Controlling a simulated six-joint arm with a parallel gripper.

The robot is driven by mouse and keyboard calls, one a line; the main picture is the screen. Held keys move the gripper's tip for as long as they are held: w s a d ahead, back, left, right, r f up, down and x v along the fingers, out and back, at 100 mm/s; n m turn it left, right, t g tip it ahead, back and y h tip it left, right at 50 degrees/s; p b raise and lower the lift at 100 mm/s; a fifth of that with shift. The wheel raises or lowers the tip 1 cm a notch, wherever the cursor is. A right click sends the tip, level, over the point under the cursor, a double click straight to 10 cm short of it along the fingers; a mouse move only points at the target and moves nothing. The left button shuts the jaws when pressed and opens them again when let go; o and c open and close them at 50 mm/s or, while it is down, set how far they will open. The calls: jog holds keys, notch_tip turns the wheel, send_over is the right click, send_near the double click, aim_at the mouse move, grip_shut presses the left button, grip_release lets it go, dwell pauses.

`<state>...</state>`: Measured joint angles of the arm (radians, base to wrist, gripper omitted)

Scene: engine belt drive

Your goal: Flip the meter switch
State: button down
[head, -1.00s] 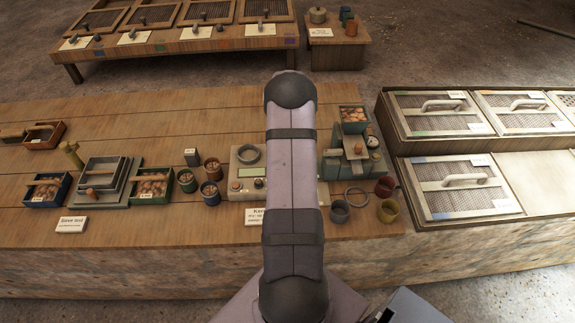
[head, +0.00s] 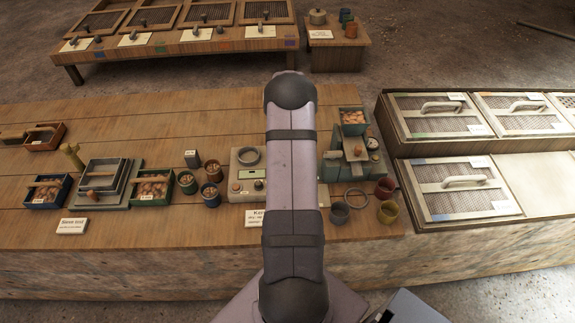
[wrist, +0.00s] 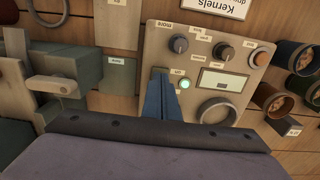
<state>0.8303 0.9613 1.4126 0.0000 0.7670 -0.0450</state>
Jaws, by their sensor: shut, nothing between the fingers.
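The meter (head: 247,196) is a beige panel box on the bench, partly hidden behind my arm in the head view. In the wrist view the meter (wrist: 150,52) appears upside down, with two dark knobs, an orange button, a small display (wrist: 221,80) and a round ring. A green light (wrist: 186,84) glows beside a small label. My gripper (wrist: 160,80) is shut and empty, its blue fingers over the panel near that light. The fingers hide the area beside the label, so the switch itself is not clearly visible. I cannot tell whether the fingertips touch the panel.
A green machine with a hopper (head: 352,118) stands right of the meter. Small pots (head: 211,171) of kernels stand to its left. Loose cups (head: 340,212) and a ring lie at front right. A sign reading "Kernels" (wrist: 218,3) lies beside the panel.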

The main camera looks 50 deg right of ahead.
jog(key=shift+r+p, duration=1.7)
jog(key=shift+r, duration=1.1)
jog(key=s+a+f+g+y, duration=0.2)
jog(key=s+a+g+y, duration=0.1)
jog(key=s+a, duration=1.05)
jog(key=s+a+r+n+h, duration=0.15)
jog(key=a+r, duration=0.25)
jog(key=a, duration=0.4)
jog(key=s+a+r+n, duration=0.1)
jog(key=a+r+n, duration=0.2)
jog(key=a+r, duration=0.35)
jog(key=w+a+r+n+t+h, duration=0.25)
jog(key=w+a+r+n, duration=0.2)
jog(key=a, duration=0.45)
notch_tip(320, 180, down, 30)
jog(key=y+b, duration=0.1)
jog(key=b, duration=2.8)
jog(key=shift+r, duration=0.15)
jog(key=shift+s+t, duration=0.1)
jog(key=shift+t, duration=0.15)
